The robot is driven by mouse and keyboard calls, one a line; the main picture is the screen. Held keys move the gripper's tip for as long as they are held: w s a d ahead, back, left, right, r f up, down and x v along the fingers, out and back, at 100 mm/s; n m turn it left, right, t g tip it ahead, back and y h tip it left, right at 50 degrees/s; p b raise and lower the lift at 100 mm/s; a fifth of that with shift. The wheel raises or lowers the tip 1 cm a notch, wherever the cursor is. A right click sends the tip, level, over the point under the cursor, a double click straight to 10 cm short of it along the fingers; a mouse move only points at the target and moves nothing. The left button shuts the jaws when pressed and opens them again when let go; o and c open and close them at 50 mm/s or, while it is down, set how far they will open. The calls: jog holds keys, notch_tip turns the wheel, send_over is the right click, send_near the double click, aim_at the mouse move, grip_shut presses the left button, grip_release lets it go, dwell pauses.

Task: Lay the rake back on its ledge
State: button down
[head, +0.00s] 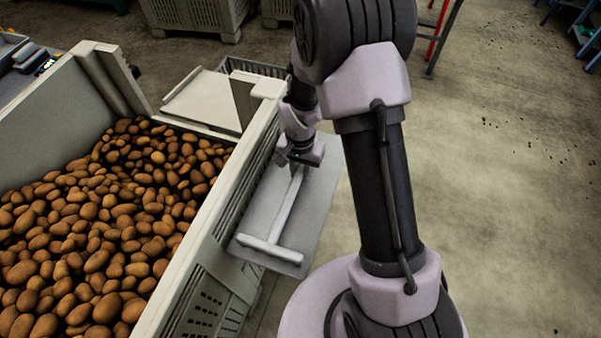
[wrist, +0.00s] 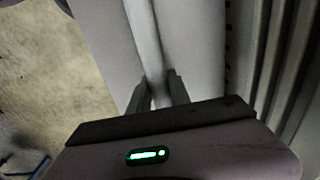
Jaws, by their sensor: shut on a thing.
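The rake (head: 289,212) is a pale T-shaped tool with a straight handle and a wide crossbar head. Its head (head: 270,249) is toward the bottom of the head view, over the near end of the grey ledge (head: 322,190). The ledge is a flat plate along the outside of the potato crate. My gripper (head: 303,166) is shut on the far end of the handle, above the ledge. In the wrist view, the fingers (wrist: 158,92) close around the handle (wrist: 147,45), with the ledge (wrist: 195,40) behind it. I cannot tell whether the rake touches the ledge.
A large crate (head: 205,245) full of potatoes (head: 110,215) stands left of the ledge, its wall close to my gripper. A pale panel (head: 205,98) lies beyond it. More crates (head: 195,15) and a red post (head: 437,35) stand at the back. Open floor (head: 510,180) lies to the right.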

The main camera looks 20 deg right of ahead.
jog(key=shift+f, duration=0.1)
jog(key=c, duration=1.2)
grip_release()
notch_tip(320, 180, up, 14)
jog(key=p, duration=0.5)
notch_tip(320, 180, up, 10)
jog(key=t, duration=0.2)
send_over(301, 180)
jog(key=s+a+r+n+t+y, duration=0.2)
jog(key=s+a+r+t, duration=0.1)
jog(key=s+r, duration=0.9)
jog(key=s, duration=0.3)
jog(key=shift+s+n+t, duration=0.35)
jog(key=shift+n+t, duration=0.05)
jog(key=shift+r, duration=0.15)
